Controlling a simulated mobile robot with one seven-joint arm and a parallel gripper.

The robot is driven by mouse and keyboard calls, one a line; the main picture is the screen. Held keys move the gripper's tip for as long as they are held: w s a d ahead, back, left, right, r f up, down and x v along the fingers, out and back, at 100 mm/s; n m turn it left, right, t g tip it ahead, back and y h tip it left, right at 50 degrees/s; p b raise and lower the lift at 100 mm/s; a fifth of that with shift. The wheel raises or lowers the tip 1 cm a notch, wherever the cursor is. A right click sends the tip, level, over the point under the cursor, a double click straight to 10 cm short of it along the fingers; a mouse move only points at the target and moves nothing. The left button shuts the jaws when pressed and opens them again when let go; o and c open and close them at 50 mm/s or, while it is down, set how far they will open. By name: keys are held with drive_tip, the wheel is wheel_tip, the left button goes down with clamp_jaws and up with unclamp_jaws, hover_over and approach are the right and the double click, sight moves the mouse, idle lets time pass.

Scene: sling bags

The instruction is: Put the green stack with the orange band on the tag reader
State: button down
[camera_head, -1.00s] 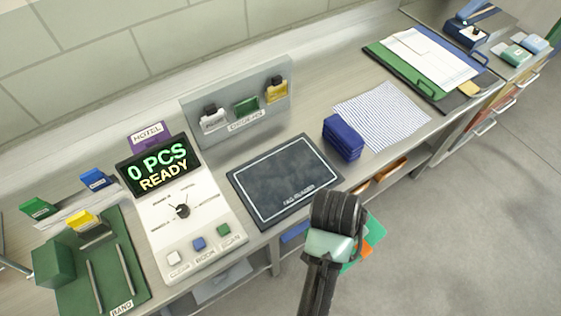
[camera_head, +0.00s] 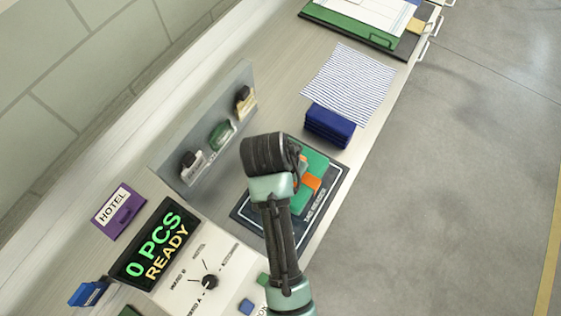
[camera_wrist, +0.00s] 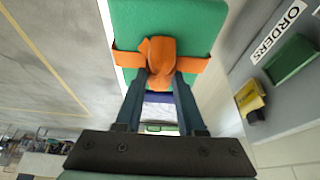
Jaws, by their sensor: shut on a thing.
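The green stack (camera_head: 318,163) with an orange band (camera_head: 310,182) shows partly behind my arm in the head view, over the tag reader (camera_head: 335,186). The reader is a dark pad with a pale outline, and my arm hides much of it. In the wrist view my gripper (camera_wrist: 160,82) is shut on the knot of the orange band (camera_wrist: 190,62), with the green stack (camera_wrist: 168,22) beyond the fingers. I cannot tell whether the stack touches the reader or hangs above it.
A dark blue stack (camera_head: 328,125) stands just past the reader, beside a striped cloth (camera_head: 350,84). A grey rack (camera_head: 172,170) with small tags stands to the left. A display reading 0 PCS READY (camera_head: 158,248) and a control panel (camera_head: 222,268) are nearer.

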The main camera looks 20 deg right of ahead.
wheel_tip(320, 180, down, 5)
drive_tip(key=shift+s+d+r+p, duration=0.1)
drive_tip(key=shift+s+r+p, duration=0.05)
drive_tip(key=shift+p, duration=0.2)
drive_tip(key=shift+f+p, duration=0.3)
drive_tip(key=shift+f, duration=1.75)
drive_tip(key=c, duration=0.5)
unclamp_jaws()
drive_tip(key=shift+f, duration=0.15)
